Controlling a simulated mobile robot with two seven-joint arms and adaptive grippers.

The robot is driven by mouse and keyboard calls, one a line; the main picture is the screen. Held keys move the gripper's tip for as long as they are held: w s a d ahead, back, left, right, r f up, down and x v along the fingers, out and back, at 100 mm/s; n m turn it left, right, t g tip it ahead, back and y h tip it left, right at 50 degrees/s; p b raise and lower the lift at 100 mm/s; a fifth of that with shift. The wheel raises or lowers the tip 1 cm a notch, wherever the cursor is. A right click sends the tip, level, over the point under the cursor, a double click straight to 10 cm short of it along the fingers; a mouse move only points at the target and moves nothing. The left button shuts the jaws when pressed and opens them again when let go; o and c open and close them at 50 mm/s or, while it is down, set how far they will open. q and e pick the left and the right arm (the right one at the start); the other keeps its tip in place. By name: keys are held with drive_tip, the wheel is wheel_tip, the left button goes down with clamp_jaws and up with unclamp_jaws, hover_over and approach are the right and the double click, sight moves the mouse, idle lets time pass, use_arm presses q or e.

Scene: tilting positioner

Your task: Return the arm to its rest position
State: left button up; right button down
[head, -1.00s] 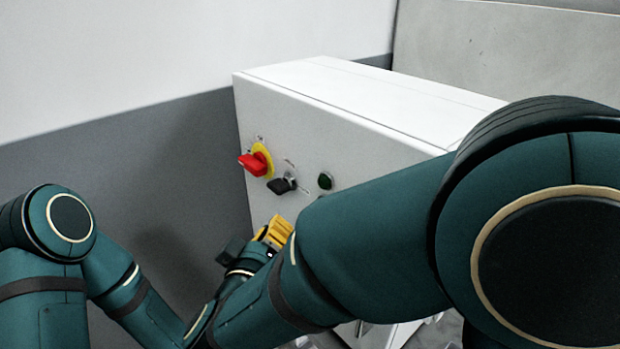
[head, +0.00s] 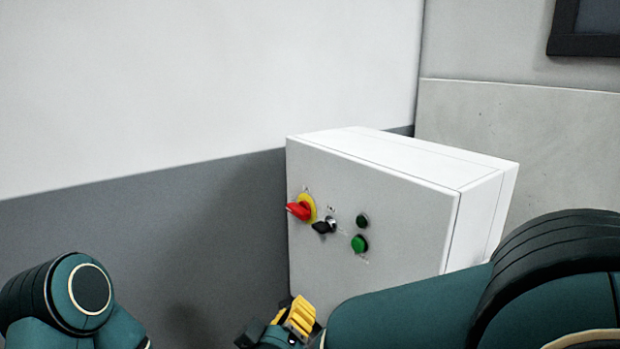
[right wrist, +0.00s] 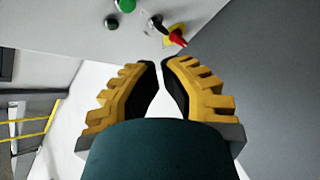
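My right gripper (head: 300,316) shows at the bottom of the head view, partly cut off, below the front of the white control box. In the right wrist view, its yellow fingers (right wrist: 162,68) lean together with tips almost meeting and nothing between them. They are apart from the box's controls. My right arm (head: 420,315) comes in from the lower right. My left arm (head: 80,290) shows at the lower left; its gripper is out of view.
A grey and white wall (head: 140,225) stands behind. A yellow railing (right wrist: 35,128) shows in the wrist view.

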drive_tip(key=w+d+f+m+g+y+b, duration=0.2)
drive_tip(key=d+f+g+y+b, duration=0.15)
drive_tip(key=f, duration=1.15)
drive_tip(key=w+d+f+m+g+y+b, duration=0.1)
drive_tip(key=w+d+f+g+y+b, duration=0.2)
drive_tip(key=f, duration=1.3)
use_arm(q)
wheel_tip(320, 180, down, 10)
drive_tip(key=b, duration=0.2)
drive_tip(key=shift+s+d+b, duration=0.2)
drive_tip(key=shift+s+b, duration=0.1)
drive_tip(key=shift+b, duration=0.1)
use_arm(e)
drive_tip(key=s+d+f+m+g+y, duration=0.1)
drive_tip(key=s+d+f+m+g, duration=0.1)
drive_tip(key=s+f, duration=0.5)
drive_tip(key=s+d+f+m+g+y, duration=0.1)
drive_tip(key=s+d+f+m+g, duration=0.2)
drive_tip(key=s+f+g, duration=0.3)
wheel_tip(320, 180, down, 3)
drive_tip(key=shift+s+d+f, duration=0.15)
drive_tip(key=shift+s+d, duration=0.35)
drive_tip(key=shift+s, duration=0.55)
use_arm(q)
drive_tip(key=shift+f, duration=0.1)
use_arm(e)
drive_tip(key=shift+y, duration=0.25)
